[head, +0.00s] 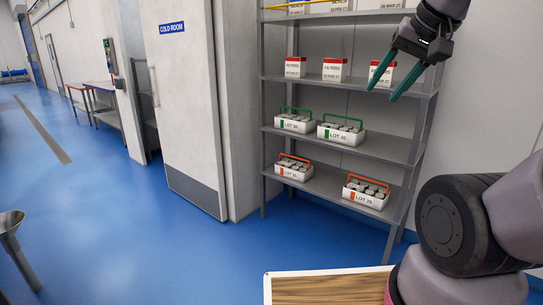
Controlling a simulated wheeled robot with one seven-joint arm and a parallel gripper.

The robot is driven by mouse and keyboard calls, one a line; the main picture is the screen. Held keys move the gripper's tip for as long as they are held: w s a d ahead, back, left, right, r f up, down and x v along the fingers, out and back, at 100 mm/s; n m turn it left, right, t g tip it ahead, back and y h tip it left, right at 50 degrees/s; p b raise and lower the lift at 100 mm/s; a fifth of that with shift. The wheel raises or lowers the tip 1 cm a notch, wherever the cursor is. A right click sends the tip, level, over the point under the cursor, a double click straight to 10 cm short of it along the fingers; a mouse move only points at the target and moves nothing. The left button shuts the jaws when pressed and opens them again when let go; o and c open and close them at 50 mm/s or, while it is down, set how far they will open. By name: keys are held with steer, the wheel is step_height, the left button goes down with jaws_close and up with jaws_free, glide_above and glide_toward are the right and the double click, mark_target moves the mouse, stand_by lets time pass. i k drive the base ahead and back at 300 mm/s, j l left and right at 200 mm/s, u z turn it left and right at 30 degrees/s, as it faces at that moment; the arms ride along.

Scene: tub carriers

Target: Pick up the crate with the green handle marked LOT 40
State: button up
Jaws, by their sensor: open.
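The white crate marked LOT 40 (341,136) has a raised green handle and holds several tubs. It stands upright on the shelf second from the bottom, right of another green-handled crate (293,124), whose label is too small to read surely. My gripper (384,93) is open and empty, its two teal fingers pointing down and left. In the picture it is above and right of the LOT 40 crate, apart from it. It overlaps the shelf with red-topped cartons; its distance from the rack is hard to tell.
The grey rack (398,152) has orange-handled crates on its lowest shelf, one at left (293,172) and one at right (366,195). Red-topped cartons (333,70) stand above. A cold room door (187,95) is left of the rack. A wood-topped surface (330,289) is in front. Blue floor is clear between.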

mark_target(351, 136)
steer(key=i+j, duration=0.15)
steer(key=i, duration=0.25)
steer(key=i+j, duration=0.15)
steer(key=i, duration=0.25)
steer(key=i+j, duration=0.15)
steer(key=i, duration=0.25)
steer(key=i+j+z, duration=0.55)
steer(key=i+j, duration=0.3)
steer(key=i+j+z, duration=0.3)
steer(key=j, duration=0.25)
steer(key=i+j, duration=0.1)
steer(key=i, duration=0.1)
